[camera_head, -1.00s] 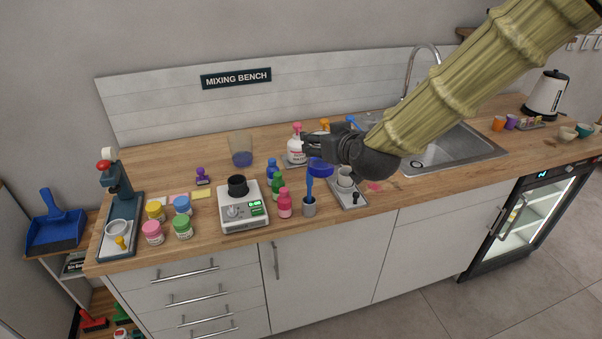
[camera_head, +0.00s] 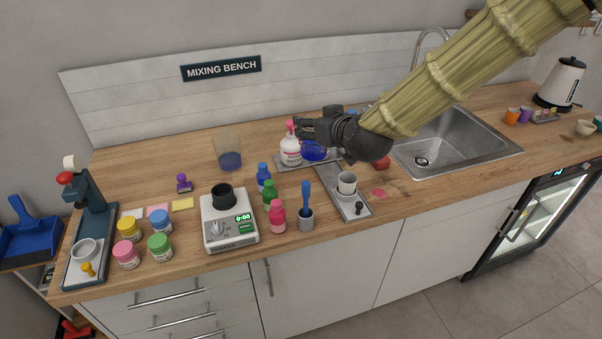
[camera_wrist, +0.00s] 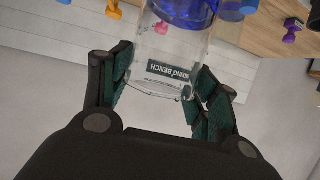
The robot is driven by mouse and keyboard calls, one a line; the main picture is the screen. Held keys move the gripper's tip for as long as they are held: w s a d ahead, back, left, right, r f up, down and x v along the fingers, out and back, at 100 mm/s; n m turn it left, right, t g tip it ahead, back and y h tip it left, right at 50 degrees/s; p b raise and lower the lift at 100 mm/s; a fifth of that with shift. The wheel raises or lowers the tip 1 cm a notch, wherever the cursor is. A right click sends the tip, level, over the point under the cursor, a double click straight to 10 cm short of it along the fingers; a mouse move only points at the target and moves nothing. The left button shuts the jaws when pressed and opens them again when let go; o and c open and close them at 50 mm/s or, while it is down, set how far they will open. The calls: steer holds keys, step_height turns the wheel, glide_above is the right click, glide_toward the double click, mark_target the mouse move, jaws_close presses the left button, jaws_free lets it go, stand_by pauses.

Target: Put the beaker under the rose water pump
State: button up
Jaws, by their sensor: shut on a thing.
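My gripper (camera_head: 304,132) is shut on a clear glass beaker (camera_wrist: 160,72), which sits between both fingers in the wrist view. A blue part at the beaker's end shows below my gripper in the head view (camera_head: 313,151). A white bottle (camera_head: 290,152) with a pink pump top stands on a grey tray (camera_head: 283,167), just left of the held beaker. I cannot read its label. The pink top also shows through the glass in the wrist view (camera_wrist: 162,28). My gripper and arm hide most of the tray's other bottles.
Another glass with a blue bottom (camera_head: 229,158) stands at the back left. The sink (camera_head: 445,150) is right.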

steer(key=shift+a+f, duration=0.1)
steer(key=shift+f, duration=0.4)
step_height(320, 180, down, 13)
steer(key=p, duration=0.3)
steer(key=shift+w+a+f+p, duration=0.15)
steer(key=shift+w+a+p, duration=0.45)
steer(key=shift+w, duration=0.6)
steer(key=shift+w+a+f+p, duration=0.1)
steer(key=shift+w+a+p, duration=0.4)
steer(key=shift+w, duration=0.75)
steer(key=shift+w+a+f+p, duration=0.15)
steer(key=shift+w+a+p, duration=0.45)
steer(key=shift+w, duration=0.6)
steer(key=shift+f, duration=0.15)
steer(key=o, duration=1.6)
steer(key=b+v, duration=0.3)
steer(key=v, duration=0.9)
steer(key=shift+d, duration=0.1)
